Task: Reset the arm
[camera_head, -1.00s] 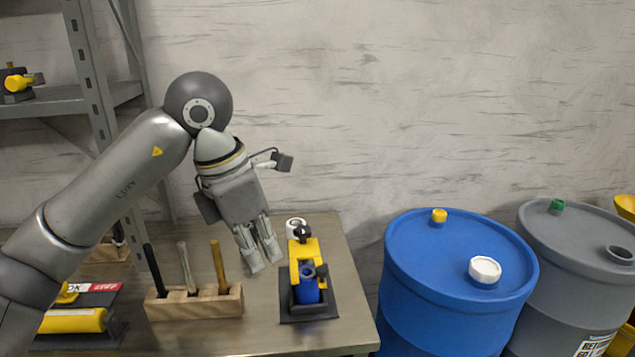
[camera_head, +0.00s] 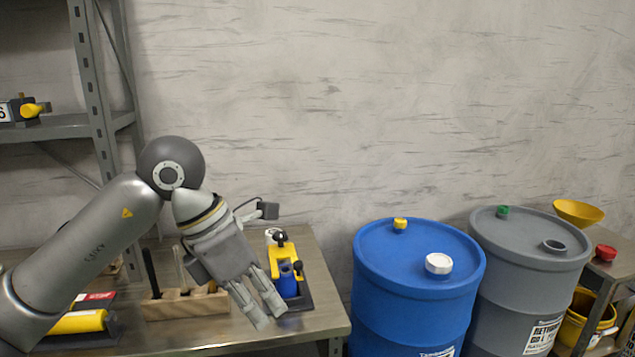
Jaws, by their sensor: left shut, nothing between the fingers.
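My left arm comes in from the left, and its gripper (camera_head: 263,316) hangs over the front part of the metal workbench (camera_head: 318,277). The gripper is shut with nothing between its fingers, which point down and to the right. They partly cover a yellow and blue device (camera_head: 287,281) on a dark base behind them. I cannot tell the gap between the fingers and the bench. My right gripper is not in view.
A wooden block (camera_head: 175,304) holding upright tools stands left of the gripper. A yellow tool (camera_head: 75,322) lies at the bench's left. A blue drum (camera_head: 412,305) and a grey drum (camera_head: 530,280) stand right of the bench. A grey shelf (camera_head: 60,127) rises at the left.

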